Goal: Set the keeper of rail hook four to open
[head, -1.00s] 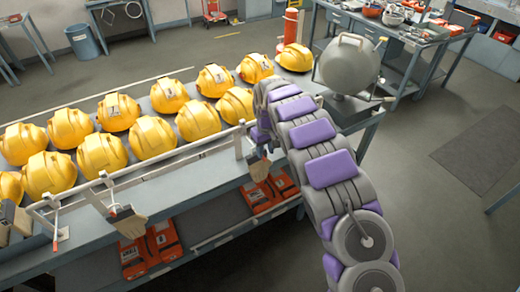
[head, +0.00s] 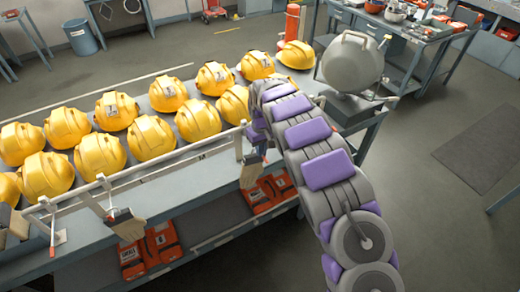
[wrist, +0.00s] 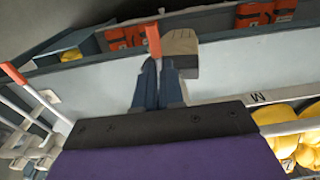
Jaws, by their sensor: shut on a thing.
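My gripper (wrist: 160,82) is shut, its two dark blue fingers close together in the wrist view. A tan block (wrist: 180,50) hangs beside the right finger. In the head view, the same tan block (head: 251,172) shows below the rail at my arm's end, with my gripper mostly hidden by the arm. Another rail hook with a dark piece and tan block (head: 128,225) hangs to the left. I cannot read any hook numbers or the keeper's setting.
The white rail (head: 170,160) runs along the bench's front edge. Several yellow helmets (head: 151,137) stand behind it. Orange packs (head: 150,248) lie on the lower shelf. A grey rounded vessel (head: 351,62) stands at the bench's right end.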

